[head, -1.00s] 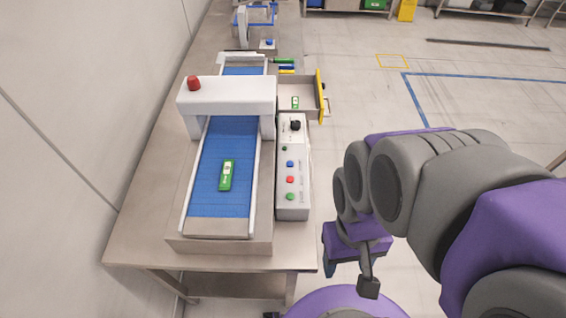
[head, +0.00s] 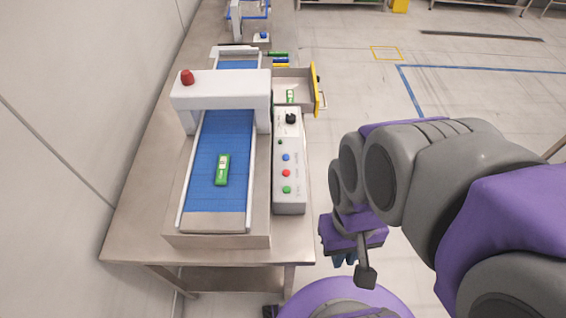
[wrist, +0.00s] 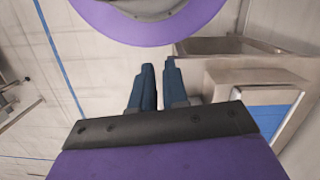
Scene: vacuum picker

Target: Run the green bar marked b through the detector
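A green bar (head: 222,169) with a white label lies on the blue belt (head: 229,130) in the head view, in front of the white detector arch (head: 221,92). A second green bar (head: 290,96) with a pale label lies in the side tray (head: 306,87) right of the arch. The letters on both are too small to read. My gripper (head: 345,260) hangs right of the table's near end, apart from both bars. In the wrist view its two blue fingers (wrist: 159,80) are close together with nothing held between them.
A control box (head: 289,150) with a black knob and blue, red and green buttons stands right of the belt. Several coloured bars (head: 279,59) lie beyond the tray. A red lamp (head: 187,77) tops the arch. The floor right of the table is open.

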